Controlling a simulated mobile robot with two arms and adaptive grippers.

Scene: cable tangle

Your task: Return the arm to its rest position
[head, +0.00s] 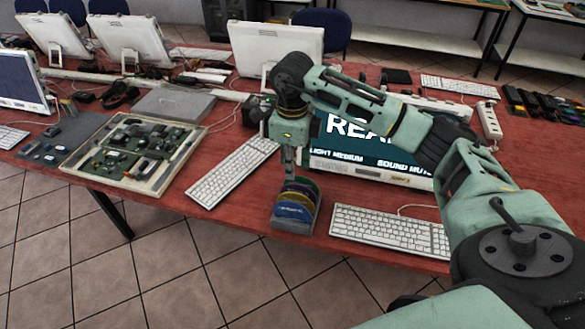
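My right arm reaches in from the right, and its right gripper (290,172) points down just above a small grey holder (309,221) with coloured discs (296,203) standing in it. The fingers show as a narrow dark strip, seen edge-on, so I cannot tell whether they are open or shut. I also cannot tell whether the tips touch the discs. My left gripper is not in view.
A red table (240,222) carries white keyboards (233,171), another keyboard (390,231), a lit monitor (350,158) behind my arm, a board with circuit parts (190,140), a power strip (489,120) and loose cables. Several monitors stand at the back left.

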